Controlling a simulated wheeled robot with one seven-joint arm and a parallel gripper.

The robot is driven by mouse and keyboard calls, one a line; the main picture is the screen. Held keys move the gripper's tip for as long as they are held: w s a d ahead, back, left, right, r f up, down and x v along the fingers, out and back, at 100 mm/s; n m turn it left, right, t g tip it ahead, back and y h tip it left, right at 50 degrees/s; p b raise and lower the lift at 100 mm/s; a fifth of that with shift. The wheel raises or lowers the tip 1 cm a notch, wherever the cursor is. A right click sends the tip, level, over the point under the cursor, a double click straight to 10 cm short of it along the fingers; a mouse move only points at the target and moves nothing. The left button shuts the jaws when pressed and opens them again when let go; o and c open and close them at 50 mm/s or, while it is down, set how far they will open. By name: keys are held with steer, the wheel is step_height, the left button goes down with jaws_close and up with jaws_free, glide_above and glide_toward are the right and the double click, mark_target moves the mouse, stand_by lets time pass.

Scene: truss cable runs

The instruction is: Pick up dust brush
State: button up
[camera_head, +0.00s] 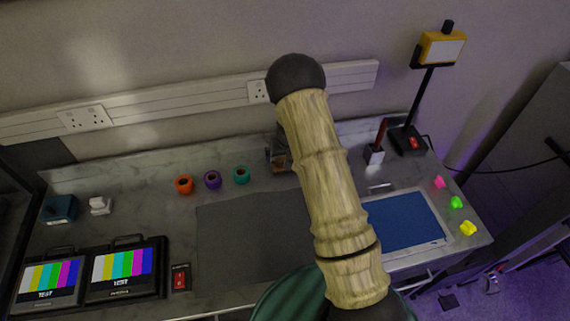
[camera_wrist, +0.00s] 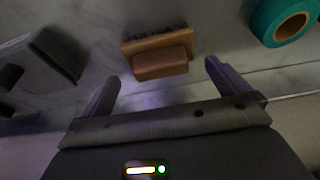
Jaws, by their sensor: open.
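The dust brush, a brown wooden block with a raised grip and a row of dark bristles, lies on the grey marbled worktop in the wrist view (camera_wrist: 160,62). My gripper (camera_wrist: 161,74) is open, with its two dark fingers spread on either side of the brush's near edge. The brush appears apart from both fingers, and nothing is held. In the head view a small brown patch of the brush (camera_head: 281,161) shows below my gripper, beside my arm. The arm hides the rest of this spot.
A teal tape roll (camera_head: 241,175) stands close to the left, with purple (camera_head: 212,180) and orange (camera_head: 184,185) rolls beyond. A white holder (camera_head: 374,154) and a lamp (camera_head: 408,141) stand right. A grey mat (camera_head: 235,235) and a blue-topped panel (camera_head: 405,222) lie in front.

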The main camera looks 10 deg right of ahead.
steer(key=shift+p+x, duration=1)
steer(key=shift+x, duration=1.25)
steer(key=shift+s+a, duration=0.1)
steer(key=shift+c, duration=0.4)
steer(key=c, duration=0.8)
steer(key=shift+o, duration=0.2)
steer(key=shift+r, duration=0.1)
step_height(320, 180, up, 10)
steer(key=b, duration=0.3)
